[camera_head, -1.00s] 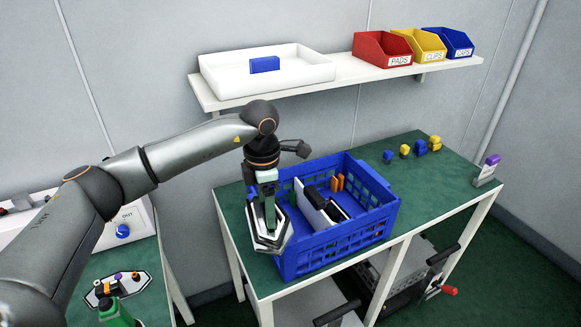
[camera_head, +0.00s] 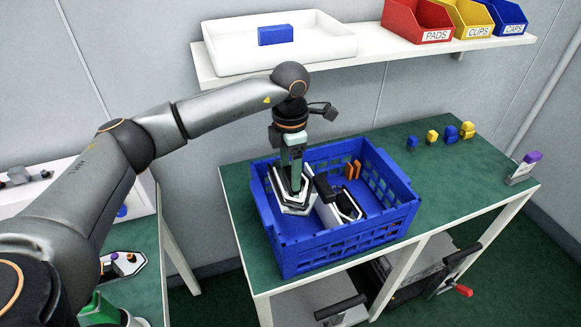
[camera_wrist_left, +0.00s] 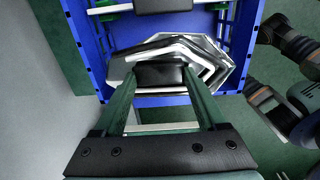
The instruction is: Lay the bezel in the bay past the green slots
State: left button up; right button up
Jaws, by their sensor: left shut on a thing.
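My left gripper (camera_head: 292,184) is shut on the bezel (camera_head: 296,206), a white, black and silver angular frame. It holds the bezel inside the outline of the blue crate (camera_head: 322,257), at its left end; I cannot tell whether the bezel touches the floor. In the left wrist view the bezel (camera_wrist_left: 205,55) sits tilted between the green fingers (camera_wrist_left: 165,88). Green slots (camera_wrist_left: 106,14) show at the crate walls beyond it, at the ends of a pale divider (camera_wrist_left: 117,3).
A black and white part (camera_head: 347,205) stands in the crate's middle, with orange slots (camera_head: 352,170) behind. Small blue and yellow pieces (camera_head: 450,134) and a purple-topped block (camera_head: 524,168) stand on the green table (camera_head: 470,178). A shelf (camera_head: 370,54) with a white tray hangs above.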

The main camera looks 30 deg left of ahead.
pick_arm(q)
notch_tip(320, 180, down, 13)
jog(key=b, duration=0.8)
jog(key=shift+f+b, duration=0.2)
jog(key=shift+b, duration=0.2)
jog(key=shift+f+b, duration=0.45)
jog(key=shift+f, duration=0.55)
pick_arm(e)
jog(key=w+a+f+y, duration=0.1)
jog(key=w+a+f, duration=0.1)
jog(key=f, duration=0.5)
jog(key=shift+w+a+n, duration=0.2)
jog(key=shift+a+n, duration=0.2)
jog(key=shift+a, duration=0.35)
pick_arm(q)
jog(key=o, duration=1.2)
jog(key=shift+o, duration=0.5)
pick_arm(e)
jog(key=shift+s+f, duration=0.1)
jog(key=shift+s, duration=0.1)
